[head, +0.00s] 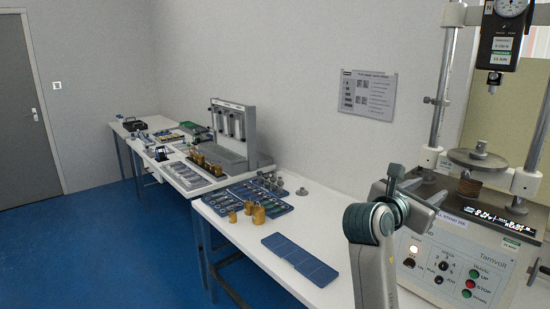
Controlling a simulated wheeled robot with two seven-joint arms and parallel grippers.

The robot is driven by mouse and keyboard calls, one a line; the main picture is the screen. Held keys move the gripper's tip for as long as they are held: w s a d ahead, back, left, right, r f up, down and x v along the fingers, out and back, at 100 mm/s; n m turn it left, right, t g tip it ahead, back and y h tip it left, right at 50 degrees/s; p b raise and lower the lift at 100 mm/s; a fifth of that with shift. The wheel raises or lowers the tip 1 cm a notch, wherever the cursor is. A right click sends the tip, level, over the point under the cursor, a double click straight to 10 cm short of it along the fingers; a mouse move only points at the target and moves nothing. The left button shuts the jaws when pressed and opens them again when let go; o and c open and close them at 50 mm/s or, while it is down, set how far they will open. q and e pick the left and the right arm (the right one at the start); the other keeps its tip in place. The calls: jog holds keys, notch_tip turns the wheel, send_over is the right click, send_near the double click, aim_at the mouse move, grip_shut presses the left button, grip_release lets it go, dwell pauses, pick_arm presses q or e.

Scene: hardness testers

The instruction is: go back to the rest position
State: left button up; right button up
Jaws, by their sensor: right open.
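My right arm rises from the bottom edge, with its grey and dark teal joint in front of the testing machine. My right gripper (415,186) is at the far end of this arm, small and partly hidden behind the joint. It is open, with nothing seen between its fingers. It appears in front of the machine's left side; I cannot tell the exact gap. My left gripper is not in view.
The testing machine (455,250) with two columns, a dial gauge (511,8) and a round plate (477,160) stands at right. A blue panel (300,259), a tool tray (262,195) and brass weights (259,215) lie on the white table (238,240). Blue floor (100,250) at left is clear.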

jog(key=s+a+f+m+g+y, duration=0.1)
jog(key=s+f+m+y, duration=0.3)
jog(key=f, duration=0.7)
jog(key=s+a+f+m+y, duration=0.15)
jog(key=s+f, duration=0.35)
jog(key=f, duration=0.7)
jog(key=s+a+f+m+g+y, duration=0.15)
jog(key=s+f+m, duration=0.3)
jog(key=f, duration=0.65)
jog(key=s+a+f+m+g+y, duration=0.25)
jog(key=s+f+m, duration=0.2)
jog(key=s, duration=0.55)
jog(key=s+a+f+m+g+y, duration=0.1)
jog(key=s+a+f+m+y, duration=0.25)
jog(key=s, duration=0.65)
jog(key=s+a+f+m+g+y, duration=0.15)
jog(key=s+f+m, duration=0.25)
jog(key=s+f, duration=0.45)
notch_tip(320, 180, down, 27)
jog(key=s+g, duration=0.1)
jog(key=s, duration=0.2)
jog(key=s+d+f+g+h, duration=0.1)
jog(key=s+d+f, duration=0.1)
jog(key=s+f, duration=1.5)
jog(key=shift+s+d, duration=0.3)
